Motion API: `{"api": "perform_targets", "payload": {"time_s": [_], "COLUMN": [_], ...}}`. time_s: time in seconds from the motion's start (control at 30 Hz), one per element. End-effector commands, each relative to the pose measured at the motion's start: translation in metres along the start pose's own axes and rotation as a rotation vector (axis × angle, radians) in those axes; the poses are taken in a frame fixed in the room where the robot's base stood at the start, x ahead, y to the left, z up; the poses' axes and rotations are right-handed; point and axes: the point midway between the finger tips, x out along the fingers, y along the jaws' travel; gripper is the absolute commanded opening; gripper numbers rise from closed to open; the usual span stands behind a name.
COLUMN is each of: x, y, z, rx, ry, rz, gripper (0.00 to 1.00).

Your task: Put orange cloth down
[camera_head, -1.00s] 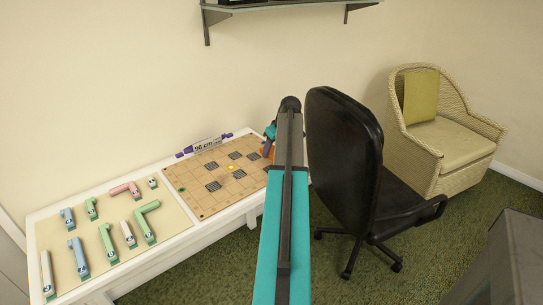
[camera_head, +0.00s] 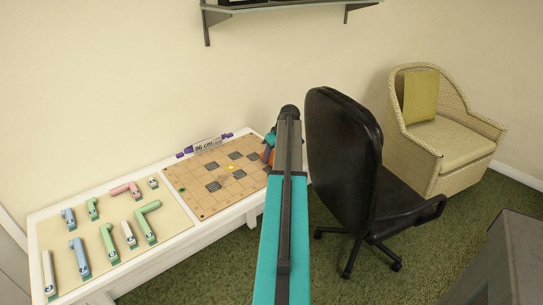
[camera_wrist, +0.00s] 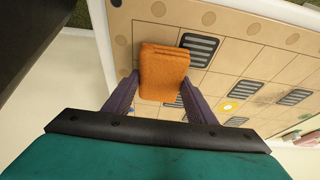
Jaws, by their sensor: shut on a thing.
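The orange cloth (camera_wrist: 163,72) is a folded, thick rectangle in the wrist view. It sits between the two purple fingers of my gripper (camera_wrist: 160,82), which is shut on it. The cloth is over the tan game board (camera_wrist: 225,70), near one edge, beside a dark striped grate tile. I cannot tell whether it touches the board. In the head view only a bit of the orange cloth (camera_head: 266,156) shows at the board's right end. My arm hides most of the gripper and cloth there.
The white table (camera_head: 250,202) also bears several pastel pieces on a beige mat (camera_head: 63,245) at left. A purple-ended marker-like thing (camera_head: 205,145) lies along the board's back edge. A black office chair (camera_head: 343,150) stands close to the right of my arm.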

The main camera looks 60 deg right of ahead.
Motion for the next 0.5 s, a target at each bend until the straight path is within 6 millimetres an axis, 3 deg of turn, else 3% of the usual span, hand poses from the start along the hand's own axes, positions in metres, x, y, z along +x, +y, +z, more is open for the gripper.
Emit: {"api": "perform_targets", "payload": {"time_s": [0.5], "x": [0.0050], "y": [-0.0002], "z": [0.0018], "rx": [0.000], "ry": [0.001], "rz": [0.000], "gripper": [0.26]}}
